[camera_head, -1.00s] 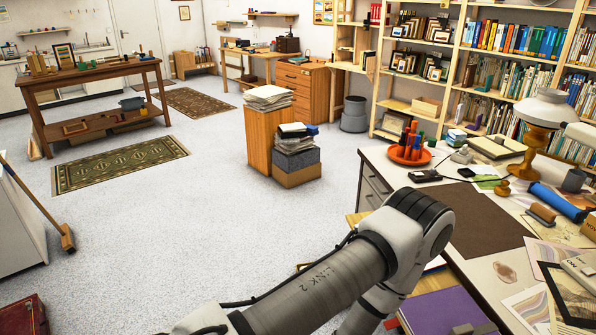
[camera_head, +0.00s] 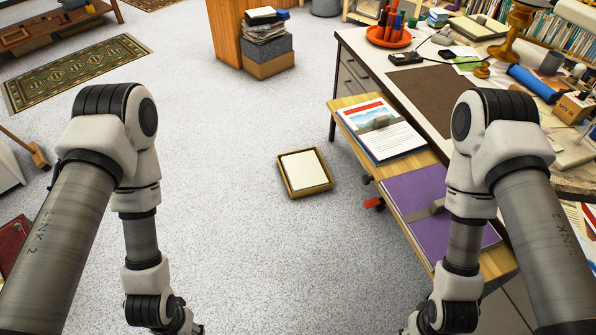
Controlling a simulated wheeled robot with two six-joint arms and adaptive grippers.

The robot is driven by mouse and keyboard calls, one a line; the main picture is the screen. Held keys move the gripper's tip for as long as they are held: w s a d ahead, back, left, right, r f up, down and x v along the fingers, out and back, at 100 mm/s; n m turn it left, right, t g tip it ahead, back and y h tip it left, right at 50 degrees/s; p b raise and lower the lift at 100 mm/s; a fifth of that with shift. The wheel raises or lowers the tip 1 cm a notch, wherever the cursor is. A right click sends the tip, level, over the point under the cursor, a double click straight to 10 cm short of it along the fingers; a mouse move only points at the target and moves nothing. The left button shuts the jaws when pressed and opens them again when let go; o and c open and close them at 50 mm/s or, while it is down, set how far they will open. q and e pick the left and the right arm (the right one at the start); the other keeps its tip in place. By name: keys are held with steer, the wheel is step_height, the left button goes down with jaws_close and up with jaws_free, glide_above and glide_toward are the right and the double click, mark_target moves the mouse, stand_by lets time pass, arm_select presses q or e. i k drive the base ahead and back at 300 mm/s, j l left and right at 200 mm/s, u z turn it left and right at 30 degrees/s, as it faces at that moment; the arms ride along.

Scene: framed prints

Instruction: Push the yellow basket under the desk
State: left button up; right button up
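A shallow, open yellow-brown box with a pale flat filling (camera_head: 305,172) lies on the floor, left of the desk. It is the only thing here that could be the yellow basket; I see no other. The desk (camera_head: 352,42) has a pale top and grey drawers and stands at the right.
A cardboard box (camera_head: 270,66) with stacked papers stands at the back. A broom (camera_head: 38,156) is at the far left. The floor around the yellow-brown box is clear.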

mark_target(304, 173)
steer(key=i+j+z, duration=0.25)
steer(key=i+j, duration=1.95)
